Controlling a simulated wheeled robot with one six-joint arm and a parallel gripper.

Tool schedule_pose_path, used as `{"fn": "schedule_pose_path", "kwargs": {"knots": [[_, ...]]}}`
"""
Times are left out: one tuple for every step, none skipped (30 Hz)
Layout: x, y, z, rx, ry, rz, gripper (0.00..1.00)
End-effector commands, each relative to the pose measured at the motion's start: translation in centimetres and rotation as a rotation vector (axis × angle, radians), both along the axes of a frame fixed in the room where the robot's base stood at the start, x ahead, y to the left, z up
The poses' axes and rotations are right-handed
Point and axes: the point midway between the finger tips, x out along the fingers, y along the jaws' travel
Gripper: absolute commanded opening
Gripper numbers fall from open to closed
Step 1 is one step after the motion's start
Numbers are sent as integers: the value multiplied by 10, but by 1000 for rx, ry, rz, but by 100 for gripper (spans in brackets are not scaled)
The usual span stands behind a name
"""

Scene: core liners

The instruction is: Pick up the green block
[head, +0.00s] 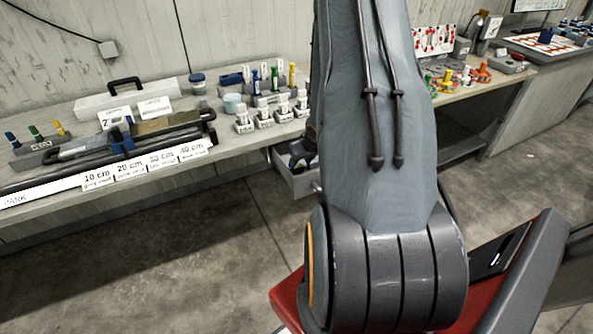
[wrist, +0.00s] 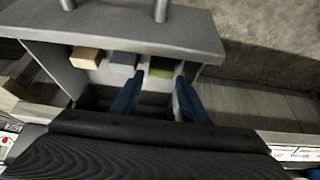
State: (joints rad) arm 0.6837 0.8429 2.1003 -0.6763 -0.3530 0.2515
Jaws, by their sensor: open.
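The green block (wrist: 162,67) lies in an open grey drawer in the wrist view, the rightmost of three blocks in a row along the drawer's front wall. My gripper (wrist: 152,84) is open, with two blue fingers reaching down into the drawer. The right finger is close to the green block's near edge and the left finger is near the grey block. Whether either finger touches a block cannot be told. In the head view the drawer (head: 297,178) hangs open under the bench, and my arm hides part of it.
A tan block (wrist: 86,57) and a grey block (wrist: 122,62) lie left of the green one. The drawer front (wrist: 120,25) with its handle rises beside them. The workbench (head: 235,135) above carries labelled trays, bottles and tools. Bare concrete floor lies in front.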

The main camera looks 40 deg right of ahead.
Motion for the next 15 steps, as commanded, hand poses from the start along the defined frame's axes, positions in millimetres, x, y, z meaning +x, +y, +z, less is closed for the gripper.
{"fn": "schedule_pose_path", "kwargs": {"knots": [[1,0,-3,1,2,1,41],[2,0,-4,1,2,1,41],[3,0,-6,0,1,2,41],[4,0,-7,0,1,2,41],[5,0,-10,0,2,2,41],[7,0,-13,2,3,1,41],[9,0,-16,2,3,1,41],[11,-1,-19,2,3,1,41],[13,-1,-23,1,3,1,41],[15,-1,-26,1,3,1,41],[17,-2,-29,0,3,1,41],[19,-2,-33,1,3,1,41],[21,-3,-36,1,3,1,41],[23,-3,-38,0,2,1,41],[24,-3,-41,1,3,1,41]]}}
